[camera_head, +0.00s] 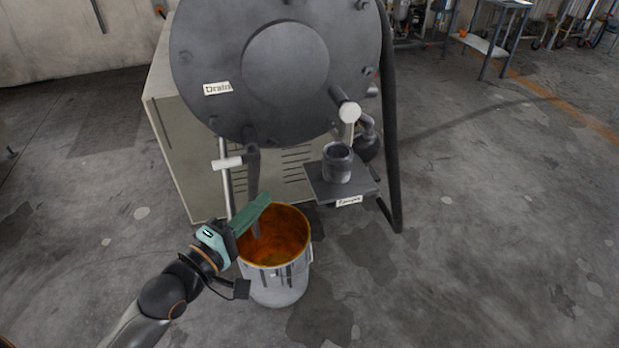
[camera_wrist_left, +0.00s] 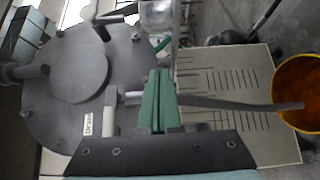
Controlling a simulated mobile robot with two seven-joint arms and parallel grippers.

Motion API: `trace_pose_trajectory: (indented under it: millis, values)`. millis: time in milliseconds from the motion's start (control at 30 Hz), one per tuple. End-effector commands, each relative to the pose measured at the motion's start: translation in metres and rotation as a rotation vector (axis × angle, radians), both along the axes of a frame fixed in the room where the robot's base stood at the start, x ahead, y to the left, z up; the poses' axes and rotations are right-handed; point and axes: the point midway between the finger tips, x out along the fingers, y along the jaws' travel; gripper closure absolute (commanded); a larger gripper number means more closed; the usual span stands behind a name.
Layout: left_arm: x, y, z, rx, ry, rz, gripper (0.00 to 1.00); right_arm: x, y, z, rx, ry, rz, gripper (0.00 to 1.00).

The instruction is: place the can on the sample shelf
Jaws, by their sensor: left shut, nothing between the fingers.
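A small grey metal can (camera_head: 338,164) stands upright on the sample shelf (camera_head: 316,186), a dark flat plate with a "Sample" label on its front edge. My left gripper (camera_head: 266,201) has green fingers, shut with nothing between them. In the head view it appears over the rim of the paint bucket, left of the shelf and apart from the can. Its shut fingers (camera_wrist_left: 159,78) also show in the left wrist view, pointing toward the mill. My right gripper is not in view.
The mill's big round grey end (camera_head: 285,65) carries a "Drain" label. A white-handled lever (camera_head: 228,163) and a white-ended valve (camera_head: 349,112) stick out from it. A bucket (camera_head: 275,285) with orange paint inside stands below. A dark hose (camera_head: 391,120) hangs right of the shelf.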

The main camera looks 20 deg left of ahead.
Motion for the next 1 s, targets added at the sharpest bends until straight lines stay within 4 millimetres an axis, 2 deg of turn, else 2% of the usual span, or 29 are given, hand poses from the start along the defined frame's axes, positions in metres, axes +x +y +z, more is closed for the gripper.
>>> trace_pose_trajectory:
  millis: [233,633,800,1000]
  values:
    - [0.033,-0.009,0.001,0.000,-0.003,0.000,1.00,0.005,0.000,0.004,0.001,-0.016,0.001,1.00]
    - [0.093,-0.026,0.000,0.003,-0.001,0.000,1.00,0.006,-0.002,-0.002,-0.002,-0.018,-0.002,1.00]
    - [0.104,-0.049,0.000,0.001,0.001,0.000,1.00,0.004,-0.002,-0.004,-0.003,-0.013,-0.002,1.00]
    - [0.109,-0.059,-0.001,0.003,0.002,-0.001,1.00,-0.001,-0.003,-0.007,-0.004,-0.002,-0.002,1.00]
